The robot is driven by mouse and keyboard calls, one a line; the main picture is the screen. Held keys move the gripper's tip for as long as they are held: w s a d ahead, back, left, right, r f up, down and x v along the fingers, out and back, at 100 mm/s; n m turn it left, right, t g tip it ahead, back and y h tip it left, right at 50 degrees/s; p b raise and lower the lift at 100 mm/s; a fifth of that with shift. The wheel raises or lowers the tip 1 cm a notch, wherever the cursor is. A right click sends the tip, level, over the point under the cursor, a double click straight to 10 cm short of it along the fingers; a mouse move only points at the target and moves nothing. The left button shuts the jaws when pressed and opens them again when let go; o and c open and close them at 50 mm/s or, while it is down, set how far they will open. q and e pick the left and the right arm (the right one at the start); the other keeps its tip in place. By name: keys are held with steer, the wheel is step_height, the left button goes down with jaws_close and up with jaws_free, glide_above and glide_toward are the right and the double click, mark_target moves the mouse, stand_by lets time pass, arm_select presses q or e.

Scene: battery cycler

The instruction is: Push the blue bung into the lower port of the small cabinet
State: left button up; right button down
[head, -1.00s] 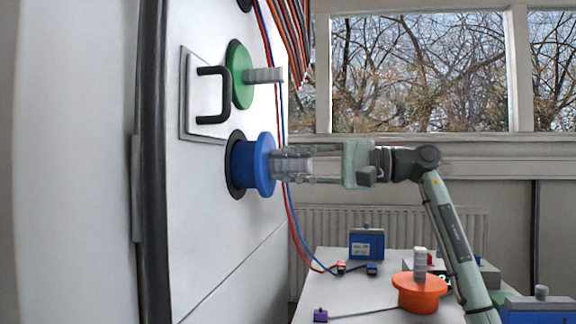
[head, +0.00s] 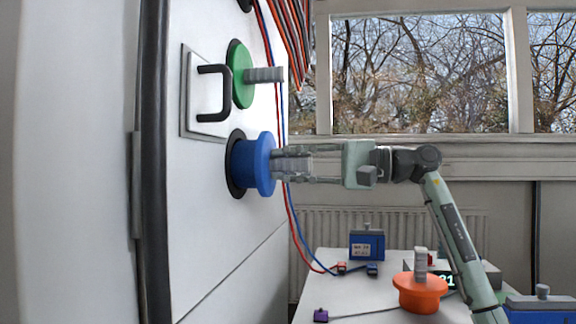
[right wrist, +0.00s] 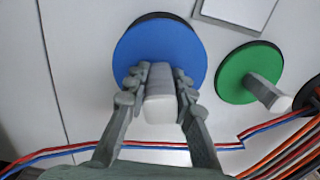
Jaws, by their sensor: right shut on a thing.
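The blue bung (head: 264,164) is at the dark-rimmed lower port (head: 235,164) of the white cabinet face (head: 215,220). Its blue body stands out from the face, and how deep it sits inside cannot be told. My right gripper (head: 285,164) is shut on the bung's grey ribbed handle, coming from the right. In the right wrist view the blue disc (right wrist: 160,50) lies beyond the fingers (right wrist: 158,90), which flank the pale handle. The disc covers most of the port, with a dark rim showing at its top. My left gripper is not in view.
A green bung (head: 242,75) with a grey handle sits in the port above. A black handle (head: 213,95) on a plate is beside it. Red and blue cables (head: 288,205) hang close by the bung. An orange bung (head: 420,291) and a blue box (head: 367,244) stand on the table (head: 380,290).

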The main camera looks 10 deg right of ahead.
mark_target(312, 164)
steer(key=shift+p+x, duration=0.35)
steer(key=shift+x, duration=2.1)
stand_by(1.1)
steer(key=c, duration=1.2)
jaws_free()
steer(key=shift+r, duration=0.15)
steer(key=o, duration=1.2)
steer(key=shift+d, duration=0.15)
steer(key=shift+b+v, duration=0.85)
steer(key=shift+v, duration=1.65)
steer(key=shift+b+v, duration=0.6)
steer(key=shift+v, duration=2.3)
